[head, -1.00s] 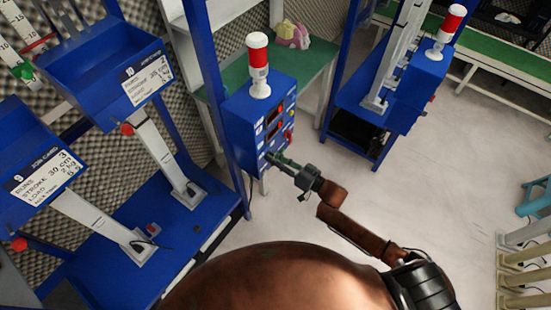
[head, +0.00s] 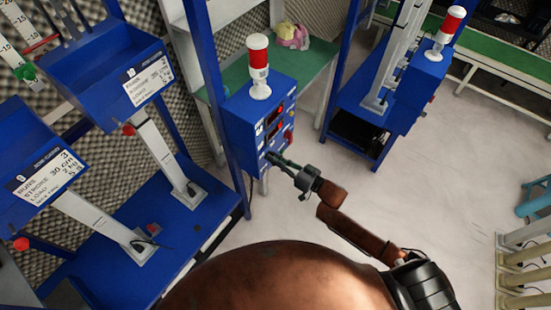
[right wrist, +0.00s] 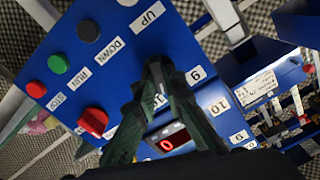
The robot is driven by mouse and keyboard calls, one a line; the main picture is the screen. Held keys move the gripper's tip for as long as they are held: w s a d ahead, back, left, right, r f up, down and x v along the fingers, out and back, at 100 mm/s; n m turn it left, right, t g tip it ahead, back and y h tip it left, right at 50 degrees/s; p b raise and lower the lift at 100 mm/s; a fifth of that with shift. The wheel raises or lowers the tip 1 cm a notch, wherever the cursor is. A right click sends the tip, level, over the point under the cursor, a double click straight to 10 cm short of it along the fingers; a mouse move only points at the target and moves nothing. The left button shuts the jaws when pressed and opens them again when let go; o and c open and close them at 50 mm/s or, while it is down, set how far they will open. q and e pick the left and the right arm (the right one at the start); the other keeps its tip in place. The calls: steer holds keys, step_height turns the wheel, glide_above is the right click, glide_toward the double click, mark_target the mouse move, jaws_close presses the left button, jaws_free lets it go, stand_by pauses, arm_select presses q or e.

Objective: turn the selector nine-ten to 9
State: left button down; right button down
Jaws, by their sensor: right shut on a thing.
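The blue control box (head: 260,118) stands on the blue post, with a red and white lamp on top. My right gripper (head: 272,158) reaches its lower front face from the right. In the right wrist view the dark green fingers (right wrist: 157,68) come together at the panel, shut on the selector nine-ten. The selector itself is hidden behind the fingers, so its pointing direction cannot be told. My left gripper is not in view.
Close to the fingers are a red knob (right wrist: 92,122), a lit red display (right wrist: 168,142), and round buttons beside labels UP, DOWN, RUN and STOP. Blue test stands (head: 150,225) fill the left.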

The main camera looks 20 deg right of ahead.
steer(key=n+p, duration=0.1)
steer(key=n, duration=0.9)
steer(key=shift+s+a, duration=0.1)
steer(key=shift+s, duration=0.05)
steer(key=shift+n, duration=0.4)
steer(key=c, duration=2)
jaws_free()
steer(key=v, duration=1.2)
